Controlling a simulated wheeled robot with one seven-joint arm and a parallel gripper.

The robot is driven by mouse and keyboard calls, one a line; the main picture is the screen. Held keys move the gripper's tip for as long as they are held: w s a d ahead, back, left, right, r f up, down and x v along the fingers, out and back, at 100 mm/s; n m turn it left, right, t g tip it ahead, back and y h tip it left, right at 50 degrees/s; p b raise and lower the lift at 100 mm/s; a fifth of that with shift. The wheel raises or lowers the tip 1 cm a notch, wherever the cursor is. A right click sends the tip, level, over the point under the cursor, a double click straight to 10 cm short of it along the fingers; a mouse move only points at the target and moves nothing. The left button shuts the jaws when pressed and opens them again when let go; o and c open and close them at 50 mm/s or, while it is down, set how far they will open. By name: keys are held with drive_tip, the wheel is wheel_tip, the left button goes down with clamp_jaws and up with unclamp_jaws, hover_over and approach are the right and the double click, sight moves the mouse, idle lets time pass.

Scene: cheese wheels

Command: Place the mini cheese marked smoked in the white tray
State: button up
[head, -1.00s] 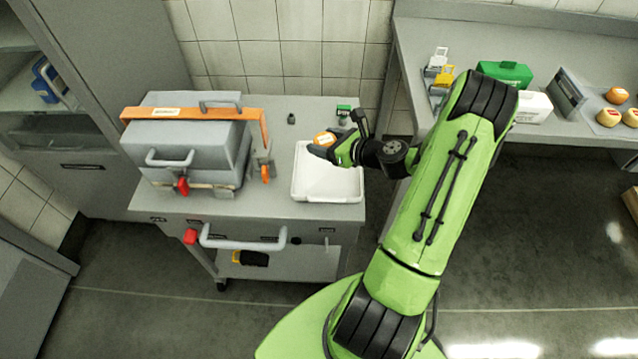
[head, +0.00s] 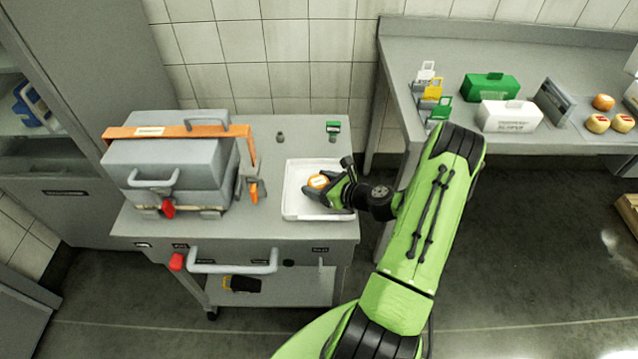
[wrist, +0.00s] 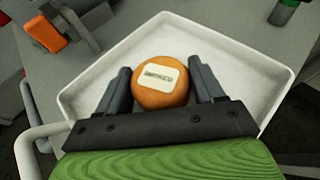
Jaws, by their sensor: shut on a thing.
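The mini cheese (head: 318,181) is an orange round with a white label. In the wrist view the cheese (wrist: 161,83) sits between my two fingers, its label facing up and too small to read. My gripper (head: 333,187) is shut on it; it also shows in the wrist view (wrist: 162,90). The white tray (head: 287,207) is on the grey cart, and its walls (wrist: 250,52) surround the cheese in the wrist view. The cheese is over or in the tray; I cannot tell whether it touches the floor of the tray.
A grey box with an orange bar (head: 165,170) stands left on the cart. A small green item (head: 333,128) and a dark knob (head: 280,136) are behind the tray. On the right bench are green and white boxes (head: 510,115) and several more cheeses (head: 597,123).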

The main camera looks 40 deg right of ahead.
drive_tip(key=o, duration=1.1)
drive_tip(key=shift+s+r, duration=0.1)
drive_tip(key=shift+r, duration=0.15)
drive_tip(key=p+v, duration=0.2)
drive_tip(key=v, duration=1)
drive_tip(key=shift+f, duration=0.1)
